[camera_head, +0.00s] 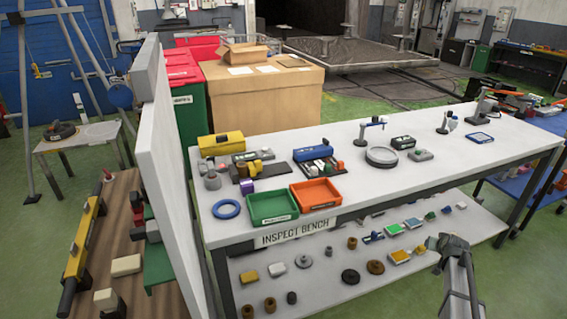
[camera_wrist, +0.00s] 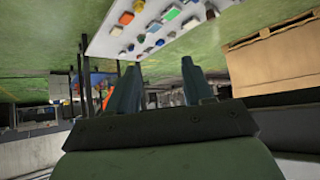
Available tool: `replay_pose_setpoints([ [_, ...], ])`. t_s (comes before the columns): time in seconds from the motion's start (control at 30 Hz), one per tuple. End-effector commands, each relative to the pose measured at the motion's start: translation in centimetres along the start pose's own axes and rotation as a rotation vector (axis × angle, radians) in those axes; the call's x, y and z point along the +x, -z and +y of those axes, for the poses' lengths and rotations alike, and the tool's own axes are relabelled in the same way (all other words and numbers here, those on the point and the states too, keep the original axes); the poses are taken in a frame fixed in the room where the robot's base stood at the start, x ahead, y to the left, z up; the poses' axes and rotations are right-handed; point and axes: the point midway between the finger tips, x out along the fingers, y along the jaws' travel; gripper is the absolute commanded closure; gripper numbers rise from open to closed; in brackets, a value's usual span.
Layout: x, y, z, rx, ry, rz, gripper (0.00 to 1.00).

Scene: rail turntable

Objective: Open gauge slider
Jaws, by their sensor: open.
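My gripper (camera_head: 445,241) is at the lower right in the head view, in front of the inspect bench (camera_head: 480,160) and apart from it. In the wrist view my gripper (camera_wrist: 160,78) shows two separated fingers with nothing between them. Several small devices stand on the bench top. One is a dark base with yellow and orange parts (camera_head: 253,168) at the left. I cannot tell for sure which device is the gauge slider, or whether it is open or shut.
A green tray (camera_head: 272,219) and an orange tray (camera_head: 315,207) sit at the bench's front edge, beside a blue ring (camera_head: 226,209). A grey ring (camera_head: 381,157) lies further right. The lower shelf (camera_head: 320,295) holds several small parts. A white partition (camera_head: 170,170) bounds the bench's left.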

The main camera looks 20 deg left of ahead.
Motion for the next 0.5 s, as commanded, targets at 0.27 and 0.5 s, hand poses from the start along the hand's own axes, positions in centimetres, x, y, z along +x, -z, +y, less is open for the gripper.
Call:
replay_pose_setpoints([
  [0.27,-2.6,16.1,0.1,-0.008,-0.010,0.235,0.49],
  [0.5,-5.9,28.2,-2.2,0.006,0.011,0.381,0.49],
])
